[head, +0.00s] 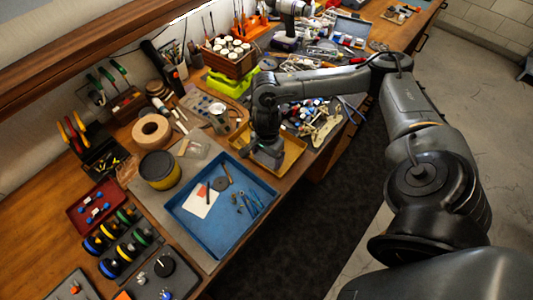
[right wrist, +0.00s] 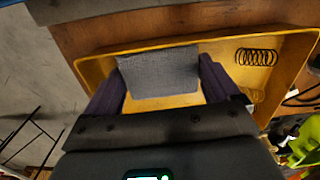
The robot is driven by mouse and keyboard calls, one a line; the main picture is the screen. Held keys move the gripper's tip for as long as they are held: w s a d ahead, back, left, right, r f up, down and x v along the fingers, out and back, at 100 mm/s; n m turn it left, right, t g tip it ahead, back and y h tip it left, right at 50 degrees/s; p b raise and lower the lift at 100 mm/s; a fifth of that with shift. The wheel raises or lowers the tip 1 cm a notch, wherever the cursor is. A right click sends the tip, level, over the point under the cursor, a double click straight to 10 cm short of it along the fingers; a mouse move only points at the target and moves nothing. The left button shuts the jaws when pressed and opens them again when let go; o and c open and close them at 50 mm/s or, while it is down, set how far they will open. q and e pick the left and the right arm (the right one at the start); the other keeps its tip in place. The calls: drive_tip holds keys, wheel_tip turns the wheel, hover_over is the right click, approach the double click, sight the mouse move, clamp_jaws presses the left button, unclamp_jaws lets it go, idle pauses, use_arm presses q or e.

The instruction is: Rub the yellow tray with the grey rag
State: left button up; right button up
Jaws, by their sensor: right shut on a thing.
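The yellow tray (head: 297,152) lies on the bench right of the blue tray in the head view. Its yellow rim (right wrist: 85,75) and floor show in the right wrist view. My right gripper (head: 266,157) points down over the yellow tray's left part. In the right wrist view, my right gripper (right wrist: 161,66) is shut on the grey rag (right wrist: 158,74), a block-like grey cloth between its two dark fingers. The rag is inside the tray's outline; whether it touches the floor I cannot tell. In the head view the gripper hides the rag. My left gripper is not seen.
A coil spring (right wrist: 256,57) lies in the yellow tray, right of the rag. The blue tray (head: 190,228) with small tools stands close on the left. Several small parts (head: 325,127) lie to the right. A tape roll (head: 151,131) and a yellow-black tin (head: 160,169) stand behind the blue tray.

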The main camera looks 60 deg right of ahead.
drive_tip(key=r, duration=0.1)
drive_tip(key=r+p, duration=0.2)
drive_tip(key=r, duration=0.1)
drive_tip(key=shift+d, duration=0.35)
wheel_tip(320, 180, up, 3)
drive_tip(key=shift+p, duration=1.2)
drive_tip(key=shift+r+p, duration=0.3)
drive_tip(key=shift+r, duration=0.1)
drive_tip(key=shift+a+m, duration=0.1)
drive_tip(key=shift+m, duration=0.2)
